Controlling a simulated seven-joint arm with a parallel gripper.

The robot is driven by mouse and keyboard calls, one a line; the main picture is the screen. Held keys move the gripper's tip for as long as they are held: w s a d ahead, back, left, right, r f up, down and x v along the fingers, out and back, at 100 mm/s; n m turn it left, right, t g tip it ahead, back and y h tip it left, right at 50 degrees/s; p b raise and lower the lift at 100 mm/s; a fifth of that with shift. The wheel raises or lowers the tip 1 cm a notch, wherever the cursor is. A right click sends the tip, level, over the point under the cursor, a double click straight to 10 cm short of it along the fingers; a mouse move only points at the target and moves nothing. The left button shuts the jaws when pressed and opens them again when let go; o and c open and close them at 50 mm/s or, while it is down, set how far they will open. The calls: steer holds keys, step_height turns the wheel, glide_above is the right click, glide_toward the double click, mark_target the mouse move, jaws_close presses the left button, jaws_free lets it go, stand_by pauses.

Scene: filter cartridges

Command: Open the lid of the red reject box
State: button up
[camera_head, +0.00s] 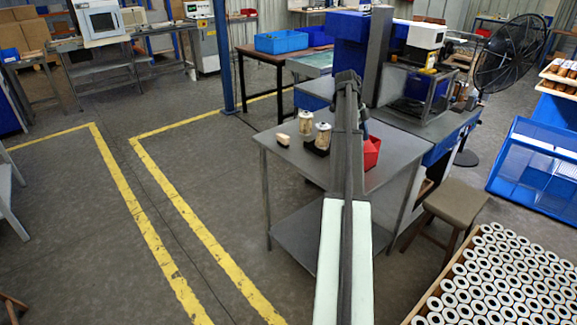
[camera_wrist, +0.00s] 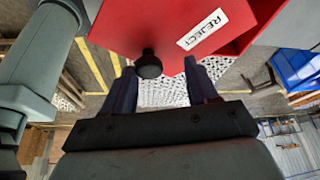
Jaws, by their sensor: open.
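The red reject box (camera_head: 372,152) stands on the grey table, partly hidden behind my arm in the head view. In the wrist view the red box (camera_wrist: 150,25) fills the top, with a white REJECT label (camera_wrist: 202,29) and a round black knob (camera_wrist: 148,65). I cannot tell from these views how the lid sits. My gripper (camera_wrist: 160,68) is open, with dark fingers on either side of the knob in the picture. The knob appears nearer the left finger, and no contact is visible. The gripper itself is hidden in the head view.
Two cartridges, one pale (camera_head: 305,122) and one in a black holder (camera_head: 322,137), stand left of my arm on the grey table (camera_head: 285,155). A small pale block (camera_head: 283,139) lies beside them. A clear-sided machine (camera_head: 420,92) is behind right. A stool (camera_head: 455,203) stands right.

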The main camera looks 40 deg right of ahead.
mark_target(366, 142)
steer(key=shift+d+n+h, duration=0.3)
steer(key=shift+d+n, duration=0.6)
steer(key=shift+d, duration=0.05)
steer(key=d+n, duration=0.1)
steer(key=w+d+n+t+h, duration=0.1)
steer(key=d+n, duration=0.1)
steer(key=shift+d, duration=0.15)
steer(key=shift+w+d+r+n+h, duration=0.15)
steer(key=shift+d+n+h, duration=0.15)
steer(key=shift+n, duration=0.2)
steer(key=v, duration=1.4)
steer(key=w+a+f+n, duration=0.3)
steer(key=w+a+f, duration=0.1)
steer(key=a+f, duration=0.4)
steer(key=w+a+f+n+t, duration=0.1)
steer(key=w+a+f+n, duration=0.2)
steer(key=a+f, duration=0.6)
steer(key=w+a+f+n+t, duration=0.1)
steer(key=w+a+f+n, duration=0.3)
steer(key=a+f, duration=0.4)
steer(key=shift+w+a+f+n, duration=0.3)
steer(key=shift+a+f+n, duration=0.05)
steer(key=shift+a+n, duration=0.25)
